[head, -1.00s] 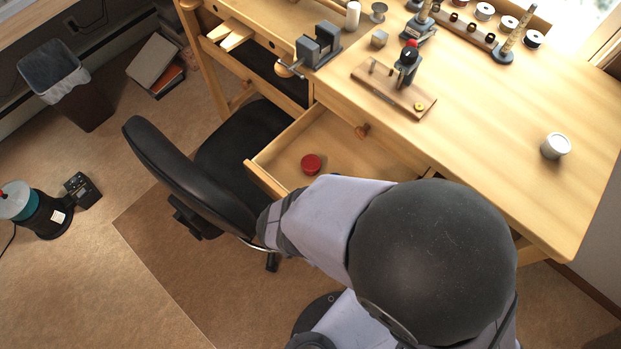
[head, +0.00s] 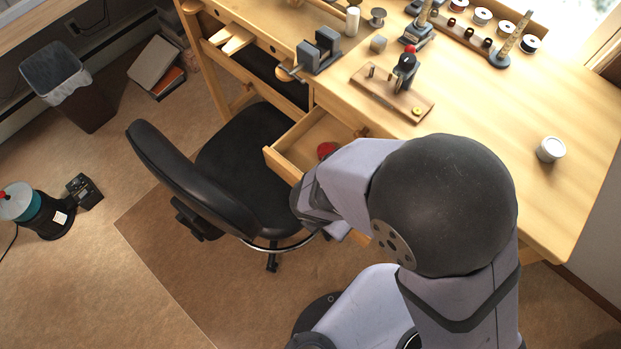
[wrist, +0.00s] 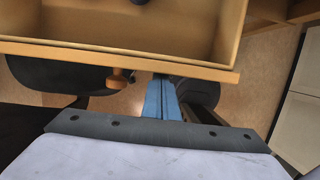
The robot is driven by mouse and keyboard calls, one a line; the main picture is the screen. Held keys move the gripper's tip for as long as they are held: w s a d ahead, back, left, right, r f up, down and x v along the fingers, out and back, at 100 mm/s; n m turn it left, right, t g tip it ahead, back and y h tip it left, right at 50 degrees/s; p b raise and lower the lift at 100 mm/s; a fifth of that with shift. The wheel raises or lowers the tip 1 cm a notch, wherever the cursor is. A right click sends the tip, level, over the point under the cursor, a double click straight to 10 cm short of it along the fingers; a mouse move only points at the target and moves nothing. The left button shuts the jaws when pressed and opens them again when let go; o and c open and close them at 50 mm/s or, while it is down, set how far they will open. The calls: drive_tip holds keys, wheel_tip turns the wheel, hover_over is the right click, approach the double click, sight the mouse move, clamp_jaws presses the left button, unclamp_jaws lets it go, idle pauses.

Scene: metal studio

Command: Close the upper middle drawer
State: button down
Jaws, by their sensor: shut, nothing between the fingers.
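The wooden drawer (head: 281,160) is partly pulled out of the desk's front. A red round tin (head: 327,149) lies inside it. In the wrist view the drawer's front edge (wrist: 60,50) crosses the upper part of the picture, with a round wooden knob (wrist: 118,78) below it. My gripper (wrist: 161,82) shows as blue fingers, shut and empty, at the drawer front just right of the knob. I cannot tell whether the fingertips touch the front. In the head view my arm hides the gripper and the drawer's right part.
A black office chair (head: 190,180) stands close to the left of the drawer. The desktop (head: 480,120) carries a vise (head: 318,50), a wooden stand (head: 392,95), several spools and a white jar (head: 550,149). A bin (head: 70,85) stands on the floor at far left.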

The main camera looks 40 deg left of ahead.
drive_tip(key=w+p, duration=0.6)
drive_tip(key=w, duration=0.8)
drive_tip(key=shift+w+r, duration=0.15)
drive_tip(key=shift+w, duration=0.75)
